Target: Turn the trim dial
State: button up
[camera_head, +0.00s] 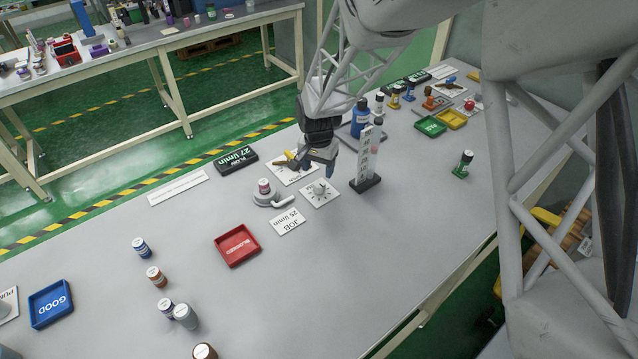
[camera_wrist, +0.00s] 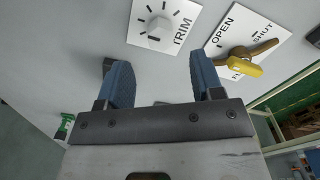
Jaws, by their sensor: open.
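The trim dial (camera_head: 320,189) is a small pale knob on a white plate with black tick marks, in the middle of the bench. In the wrist view the dial (camera_wrist: 158,29) sits near the top, beside the printed word TRIM. My gripper (camera_head: 322,163) is above and just behind the dial in the head view. In the wrist view my gripper (camera_wrist: 160,72) shows two blue fingers spread apart with nothing between them. The dial lies beyond the fingertips, apart from them.
A yellow-handled valve (camera_wrist: 244,65) on an OPEN/SHUT plate is beside the dial. A flow column (camera_head: 364,158) stands close to its right. A "27 l/min" display (camera_head: 236,160), a "JOB 25 l/min" card (camera_head: 288,222) and a red tray (camera_head: 237,245) lie left.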

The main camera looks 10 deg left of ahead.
aim_at(319, 185)
jog(key=shift+f, duration=0.15)
jog(key=shift+f, duration=3.75)
jog(key=shift+c, duration=0.2)
jog(key=c, duration=0.9)
jog(key=shift+n, duration=0.3)
jog(key=shift+d+n, duration=0.1)
jog(key=shift+n, duration=1.2)
